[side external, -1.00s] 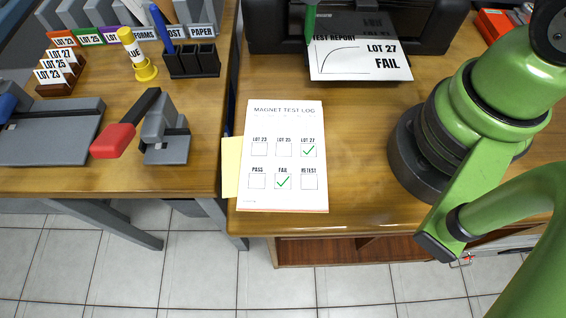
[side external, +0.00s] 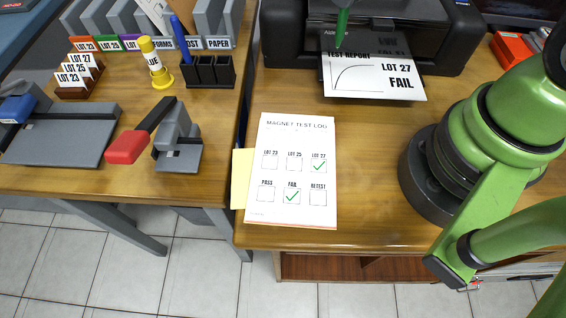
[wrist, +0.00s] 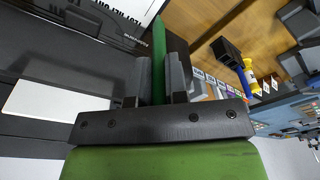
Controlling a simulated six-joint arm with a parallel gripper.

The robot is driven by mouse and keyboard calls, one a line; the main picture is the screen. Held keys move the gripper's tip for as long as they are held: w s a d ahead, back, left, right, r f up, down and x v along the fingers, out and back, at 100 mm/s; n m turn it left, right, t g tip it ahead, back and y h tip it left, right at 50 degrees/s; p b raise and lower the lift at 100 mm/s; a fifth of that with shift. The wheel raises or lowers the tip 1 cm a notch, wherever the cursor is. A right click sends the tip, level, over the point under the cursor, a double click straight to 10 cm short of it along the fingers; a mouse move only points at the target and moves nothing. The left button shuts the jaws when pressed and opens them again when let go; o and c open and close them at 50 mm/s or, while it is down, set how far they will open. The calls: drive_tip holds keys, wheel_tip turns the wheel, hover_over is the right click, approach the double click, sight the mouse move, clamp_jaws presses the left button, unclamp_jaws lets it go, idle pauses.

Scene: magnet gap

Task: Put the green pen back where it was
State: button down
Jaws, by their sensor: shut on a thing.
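The green pen (side external: 341,28) hangs tip down at the top of the side view, in front of the printer and over the test report. Its upper part is out of that frame. In the wrist view my gripper (wrist: 160,75) is shut on the green pen (wrist: 159,45), with one grey finger on each side. My gripper is not visible in the side view. A black pen holder (side external: 208,72) with several slots stands on the left desk. A blue pen (side external: 183,40) stands in its left slot; the other slots look empty.
The test log (side external: 293,215) on the right desk has green ticks at LOT 27 and FAIL. The printer (side external: 445,40) holds the report (side external: 375,75). A yellow glue stick (side external: 152,55) stands beside the holder. A red-handled lever tool (side external: 127,147) lies in front.

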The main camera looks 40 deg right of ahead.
wheel_tip(320, 180, up, 6)
drive_tip(key=shift+r, duration=0.2)
drive_tip(key=w+a+n, duration=0.4)
drive_tip(key=w+a, duration=0.9)
drive_tip(key=w, duration=0.3)
wheel_tip(320, 180, down, 15)
drive_tip(key=shift+a+f+n+y, duration=0.2)
drive_tip(key=shift+n+y, duration=0.1)
idle(0.4)
drive_tip(key=shift+f, duration=0.15)
drive_tip(key=c, duration=1.1)
unclamp_jaws()
